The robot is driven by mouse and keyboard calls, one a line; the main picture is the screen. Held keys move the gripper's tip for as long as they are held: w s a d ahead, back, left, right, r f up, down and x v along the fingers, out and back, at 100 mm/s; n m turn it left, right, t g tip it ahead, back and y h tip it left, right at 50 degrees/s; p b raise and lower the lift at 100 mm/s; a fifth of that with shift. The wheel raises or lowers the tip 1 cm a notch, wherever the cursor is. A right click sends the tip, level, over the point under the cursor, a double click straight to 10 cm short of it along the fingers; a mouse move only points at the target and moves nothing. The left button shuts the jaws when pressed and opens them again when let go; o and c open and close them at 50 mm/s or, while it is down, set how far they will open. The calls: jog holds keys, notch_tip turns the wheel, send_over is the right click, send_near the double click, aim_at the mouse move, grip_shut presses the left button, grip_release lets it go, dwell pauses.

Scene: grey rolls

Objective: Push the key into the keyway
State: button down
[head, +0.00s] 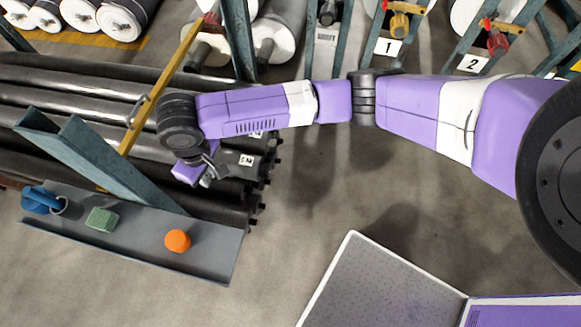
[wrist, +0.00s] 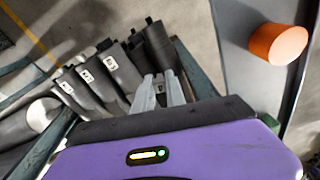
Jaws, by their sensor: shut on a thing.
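My gripper (wrist: 161,88) is low at the right ends of the dark rolls. In the head view my gripper (head: 208,178) is beside the end of a dark grey labelled roll (head: 238,162). Roll ends (wrist: 122,68) with white labels show left of the fingers in the wrist view. I cannot make out the keyway, or whether the key touches it.
A grey shelf (head: 210,247) at front left bears an orange cylinder (head: 177,240), a green block (head: 101,218) and a blue item (head: 42,199). A teal beam (head: 95,165) and a yellow bar (head: 165,80) stand near my arm. Open floor (head: 330,190) lies to the right.

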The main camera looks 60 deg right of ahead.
jog(key=w+d+f+n+t+y+b, duration=0.35)
jog(key=f+b, duration=0.25)
jog(key=b, duration=0.2)
jog(key=w+d+f+n+t+y+b, duration=0.35)
jog(key=f+b, duration=0.25)
jog(key=b, duration=0.3)
jog(key=s+d+f+m+t+b, duration=0.2)
jog(key=s+d+f+t+b, duration=0.2)
jog(key=f, duration=0.6)
jog(key=s+d+f+m+t+h+b, duration=0.1)
jog(key=s+d+f+t+b, duration=0.3)
jog(key=s+d+f+b, duration=0.4)
jog(key=s+d+f+m, duration=0.1)
jog(key=s+d+f, duration=0.2)
jog(key=d, duration=0.2)
jog(key=shift+s+d+m+t, duration=0.15)
jog(key=shift+d+m+t, duration=0.15)
jog(key=shift+t, duration=0.1)
jog(key=shift+f+b, duration=0.25)
jog(key=shift+b, duration=0.4)
jog(key=shift+b+x, duration=0.4)
jog(key=shift+x, duration=0.75)
